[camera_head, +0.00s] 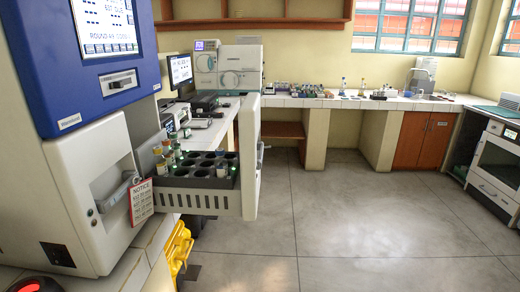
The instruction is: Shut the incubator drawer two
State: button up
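The white incubator (80,190) with a blue upper panel stands at the left. A drawer (205,201) is pulled far out, to the right of the incubator body. Its dark tray has round holes, and several small bottles (168,152) stand in it toward the incubator side. The drawer's tall white front panel (248,160) is at its right end, well away from the body, with a small handle (261,155) on the outer face. I cannot read a number on this drawer. My gripper is not in view.
A grey handle (118,193) and a red-lettered notice (141,202) are on the incubator front. A yellow object (178,247) is below the drawer. Counters with lab equipment (228,66) line the back wall. The tiled floor (370,225) to the right is clear.

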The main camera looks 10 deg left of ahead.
aim_at(191, 186)
jog(key=z, duration=0.05)
jog(key=i, duration=1.95)
jog(key=z, duration=0.75)
jog(key=k, duration=0.25)
jog(key=u, duration=0.45)
